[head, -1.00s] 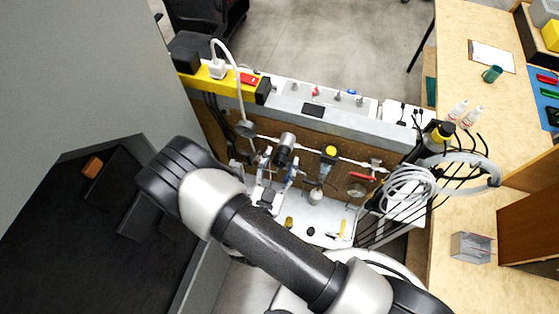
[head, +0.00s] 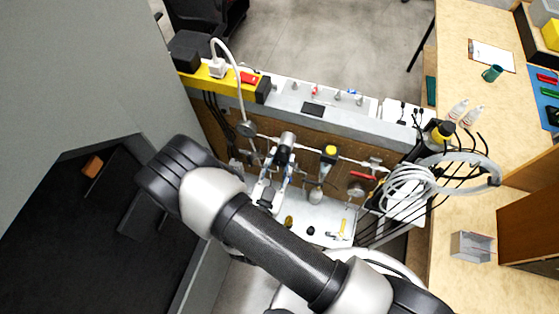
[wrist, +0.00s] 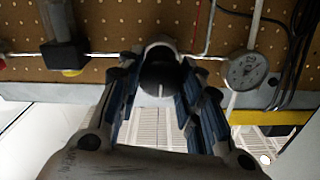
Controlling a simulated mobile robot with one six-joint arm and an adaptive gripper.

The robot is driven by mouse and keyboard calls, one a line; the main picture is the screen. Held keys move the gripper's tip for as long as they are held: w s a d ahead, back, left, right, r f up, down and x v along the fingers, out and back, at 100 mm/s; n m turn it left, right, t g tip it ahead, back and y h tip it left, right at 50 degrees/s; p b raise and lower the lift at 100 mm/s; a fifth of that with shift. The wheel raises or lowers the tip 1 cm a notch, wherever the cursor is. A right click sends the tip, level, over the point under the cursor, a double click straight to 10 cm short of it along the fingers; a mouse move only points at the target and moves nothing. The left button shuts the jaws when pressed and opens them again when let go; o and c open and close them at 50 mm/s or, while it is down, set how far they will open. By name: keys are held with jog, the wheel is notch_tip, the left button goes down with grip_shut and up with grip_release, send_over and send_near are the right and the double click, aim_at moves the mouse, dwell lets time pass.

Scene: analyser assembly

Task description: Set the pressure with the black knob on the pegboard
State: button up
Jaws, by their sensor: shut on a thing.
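The black knob (wrist: 158,76) faces the wrist camera, with a white line on its face pointing down in the picture. It sits on a grey regulator body (head: 286,140) on the pegboard (head: 225,118). My gripper (wrist: 160,80) is shut on the knob, one blue-padded finger on each side. In the head view my gripper (head: 281,164) is at the regulator, and the knob is mostly hidden there.
A yellow-knobbed unit (head: 330,152) and a red-handled valve (head: 362,177) sit on the same pipe to the right. Coiled grey hose (head: 408,188) hangs further right. A white tray (head: 325,220) with small parts lies below.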

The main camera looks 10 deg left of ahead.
jog(key=shift+m, duration=0.3)
